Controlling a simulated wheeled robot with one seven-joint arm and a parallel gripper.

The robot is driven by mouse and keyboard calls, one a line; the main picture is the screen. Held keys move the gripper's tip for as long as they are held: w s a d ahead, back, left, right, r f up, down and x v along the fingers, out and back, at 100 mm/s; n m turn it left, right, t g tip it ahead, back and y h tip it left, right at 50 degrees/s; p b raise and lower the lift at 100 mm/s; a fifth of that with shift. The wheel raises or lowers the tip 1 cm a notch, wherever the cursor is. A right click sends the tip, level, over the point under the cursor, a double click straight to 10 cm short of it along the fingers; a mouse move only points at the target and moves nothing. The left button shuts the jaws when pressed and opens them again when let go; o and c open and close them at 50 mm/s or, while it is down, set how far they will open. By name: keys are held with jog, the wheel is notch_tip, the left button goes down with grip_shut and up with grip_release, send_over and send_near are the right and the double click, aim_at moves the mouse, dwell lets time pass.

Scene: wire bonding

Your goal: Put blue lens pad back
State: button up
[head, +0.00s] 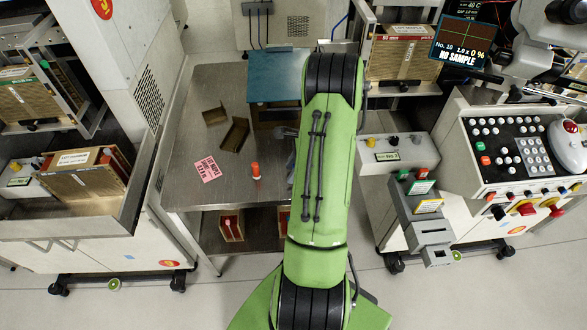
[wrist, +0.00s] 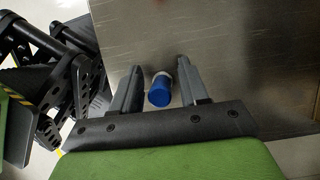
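The blue lens pad (wrist: 159,92) is a small blue cylinder with a pale far end. In the wrist view it sits between the two fingers of my gripper (wrist: 160,66), over the brushed metal table (wrist: 230,60). The fingers are apart, and a gap shows on each side of the pad. I cannot tell whether it stands or lies. In the head view my green arm hides the pad and most of my gripper. The metal table (head: 185,140) also shows there.
A teal-topped box (head: 275,75) stands at the table's back. Brown angled pieces (head: 235,134), a pink printed card (head: 206,169) and an orange-topped item (head: 256,170) lie left of my arm. In the wrist view a black perforated structure (wrist: 65,75) is close on the left. A control panel (head: 500,140) stands right.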

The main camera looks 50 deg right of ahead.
jog(key=shift+o, duration=0.2)
jog(key=shift+r, duration=0.25)
jog(key=p+v, duration=0.4)
jog(key=v, duration=0.8)
jog(key=w+a+r+n+h, duration=0.1)
jog(key=w+a+r+n, duration=0.2)
jog(key=a+r+n, duration=0.5)
jog(key=w+a+r+n+h, duration=0.1)
jog(key=w+a+r+n, duration=0.2)
jog(key=a+r+n, duration=0.5)
jog(key=s+a+r+n+t, duration=0.1)
jog(key=s+a+n, duration=0.5)
jog(key=a, duration=0.2)
jog(key=s+a+r+n+t, duration=0.1)
jog(key=s+a+n, duration=0.4)
jog(key=a, duration=0.4)
jog(key=shift+s+r+n+h, duration=0.4)
jog(key=shift+a, duration=0.1)
